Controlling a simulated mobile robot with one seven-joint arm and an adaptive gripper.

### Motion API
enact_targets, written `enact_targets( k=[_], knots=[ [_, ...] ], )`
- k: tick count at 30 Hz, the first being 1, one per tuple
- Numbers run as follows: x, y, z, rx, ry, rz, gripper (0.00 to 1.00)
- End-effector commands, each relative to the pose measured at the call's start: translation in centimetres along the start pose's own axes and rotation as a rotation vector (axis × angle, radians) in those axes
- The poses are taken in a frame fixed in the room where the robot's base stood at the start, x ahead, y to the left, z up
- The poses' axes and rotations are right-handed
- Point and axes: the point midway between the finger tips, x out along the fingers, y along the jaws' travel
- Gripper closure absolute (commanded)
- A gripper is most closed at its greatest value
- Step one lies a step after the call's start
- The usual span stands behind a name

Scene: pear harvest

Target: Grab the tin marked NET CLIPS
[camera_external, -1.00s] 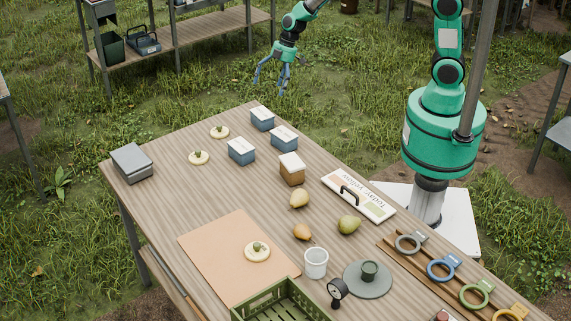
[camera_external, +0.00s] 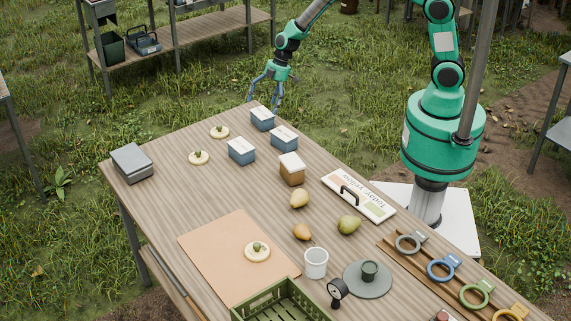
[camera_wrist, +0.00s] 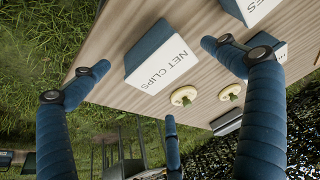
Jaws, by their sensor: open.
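The tin marked NET CLIPS is a blue-grey box with a white lettered top. It stands at the table's far corner (camera_external: 262,121), and its label reads clearly in the wrist view (camera_wrist: 160,62). My gripper (camera_external: 264,101) is open and empty, just behind and above this tin in the external view. In the wrist view its blue fingers are spread, with one fingertip left of the tin, one to its right and one below it. I cannot tell whether any finger touches it.
Two similar blue tins, one on the right (camera_external: 284,139) and one on the left (camera_external: 241,152), stand close by. Two pale round pieces, a nearer one (camera_external: 199,158) and a farther one (camera_external: 219,132), lie left of them. A brown box (camera_external: 291,170) stands nearer the camera.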

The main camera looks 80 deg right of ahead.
Motion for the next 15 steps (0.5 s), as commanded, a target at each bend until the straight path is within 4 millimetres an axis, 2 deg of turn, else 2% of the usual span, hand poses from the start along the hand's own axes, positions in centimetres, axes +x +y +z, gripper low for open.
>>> enact_targets(
  k=[8,15],
  knots=[
    [0.8,-0.1,0.0,0.000,-0.001,-0.001,0.00],
    [3.3,-0.2,-0.1,0.000,-0.001,-0.002,0.00]
  ],
)
